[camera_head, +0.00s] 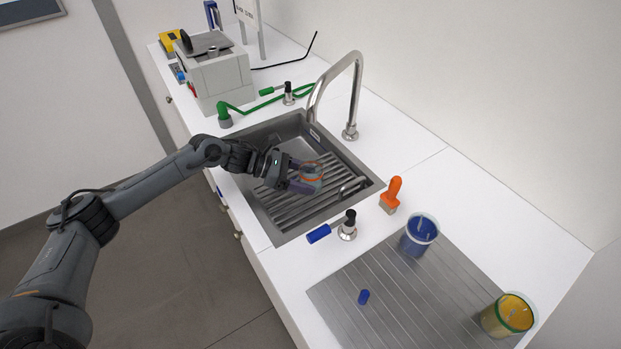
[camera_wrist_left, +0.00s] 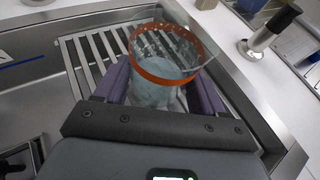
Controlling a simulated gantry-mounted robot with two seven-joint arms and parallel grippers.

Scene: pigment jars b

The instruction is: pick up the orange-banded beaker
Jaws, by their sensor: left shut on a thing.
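The orange-banded beaker (camera_head: 311,173) is clear glass with an orange band near its top and grey-blue contents. My left gripper (camera_head: 302,177) is shut on it over the sink, with a finger on each side. In the left wrist view the beaker (camera_wrist_left: 160,65) stands roughly upright between the purple fingers of the left gripper (camera_wrist_left: 162,92). A slatted rack (camera_wrist_left: 90,60) lies below it; I cannot tell whether the beaker's base touches the rack. My right gripper is in neither view.
The sink (camera_head: 262,130) has a tall curved faucet (camera_head: 358,85) behind it. An orange-handled brush (camera_head: 391,195), a blue-handled tap (camera_head: 347,226), a blue beaker (camera_head: 419,235) and a green-banded yellow beaker (camera_head: 507,316) stand to the right. A grey machine (camera_head: 217,77) stands at the back left.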

